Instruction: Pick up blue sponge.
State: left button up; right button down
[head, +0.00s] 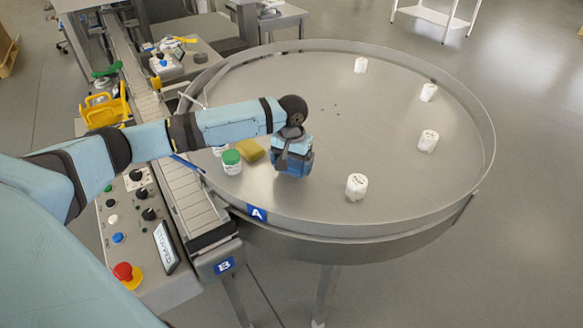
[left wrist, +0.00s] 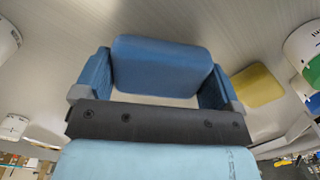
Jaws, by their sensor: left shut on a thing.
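The blue sponge (left wrist: 162,62) sits between the two blue fingers of my left gripper (left wrist: 155,82) in the left wrist view. The fingers close on its left and right sides. In the head view my left gripper (head: 293,158) points down over the near part of the round metal table, with blue at its fingertips. The fingers hide much of the sponge there, and I cannot tell whether it touches the table. My right gripper is in neither view.
A yellow sponge (head: 250,150) lies just left of the gripper. A white jar with a green lid (head: 231,162) stands beside it. Several white jars stand around the round table (head: 330,200), which has a raised rim. A conveyor (head: 185,190) runs along its left.

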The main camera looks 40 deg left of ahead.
aim_at(291, 162)
pick_arm(q)
notch_tip(291, 162, up, 18)
jog(key=shift+f, duration=0.2)
jog(key=shift+o, duration=1)
jog(key=shift+c, duration=0.6)
jog(key=shift+s+f, duration=0.1)
